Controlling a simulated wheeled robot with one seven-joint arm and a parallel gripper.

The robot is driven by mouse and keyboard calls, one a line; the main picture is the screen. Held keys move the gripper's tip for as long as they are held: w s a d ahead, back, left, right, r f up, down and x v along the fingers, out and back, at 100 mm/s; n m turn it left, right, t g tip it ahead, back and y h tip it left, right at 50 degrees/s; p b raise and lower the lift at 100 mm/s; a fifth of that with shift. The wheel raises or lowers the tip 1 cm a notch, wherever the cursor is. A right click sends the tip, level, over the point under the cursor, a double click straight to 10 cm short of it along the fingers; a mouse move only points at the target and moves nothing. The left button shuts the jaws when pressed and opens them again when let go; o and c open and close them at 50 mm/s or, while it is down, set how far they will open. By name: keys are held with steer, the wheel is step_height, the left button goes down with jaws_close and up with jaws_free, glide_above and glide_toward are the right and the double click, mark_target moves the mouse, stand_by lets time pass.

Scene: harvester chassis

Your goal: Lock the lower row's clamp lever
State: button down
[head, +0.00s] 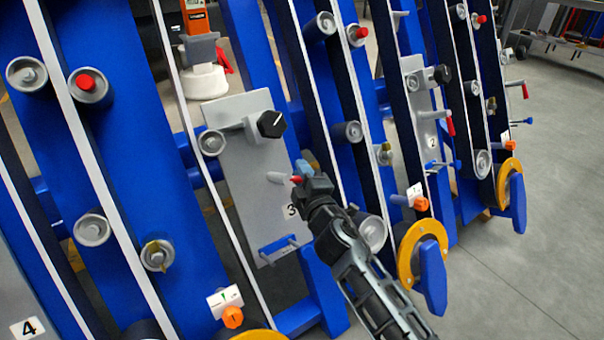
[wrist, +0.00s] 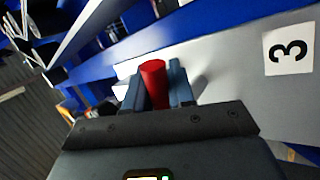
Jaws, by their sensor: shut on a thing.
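A clamp lever with a grey shaft (head: 278,177) and a red grip sticks out from the grey plate marked 3 (head: 239,150). My gripper (head: 302,172) is at the lever's red end, reaching in from the lower right. In the wrist view the red grip (wrist: 153,80) stands between the two blue-grey fingers, and my gripper (wrist: 158,92) is shut on it. The fingers hide part of the grip. Another red-ended lever (head: 450,125) hangs down on the plate marked 2 (head: 416,100), apart from my gripper.
A black knob (head: 271,124) sits above the lever on the same plate, and a blue handle (head: 278,245) below it. Blue slanted beams with rollers flank the plate. A yellow ring (head: 420,250) lies right of my arm. Grey floor (head: 530,220) is open at the right.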

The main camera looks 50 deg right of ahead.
steer(key=shift+f, duration=0.1)
steer(key=shift+s+a+f+m+g+h+b, duration=0.15)
steer(key=shift+a+f+m+g, duration=0.45)
steer(key=shift+m+g, duration=1.45)
steer(key=shift+s+a+f+m+g+h+b, duration=0.15)
steer(key=shift+a+f+m+g, duration=0.55)
steer(key=shift+m, duration=2.6)
steer(key=shift+s+a+f+m+g+h+b, duration=0.1)
steer(key=shift+s+a+f+m+g, duration=0.4)
steer(key=shift+m+g, duration=1.65)
steer(key=shift+w+a+r+m+t, duration=0.1)
steer(key=shift+w+a+m+t, duration=0.2)
steer(key=shift+m+t, duration=0.25)
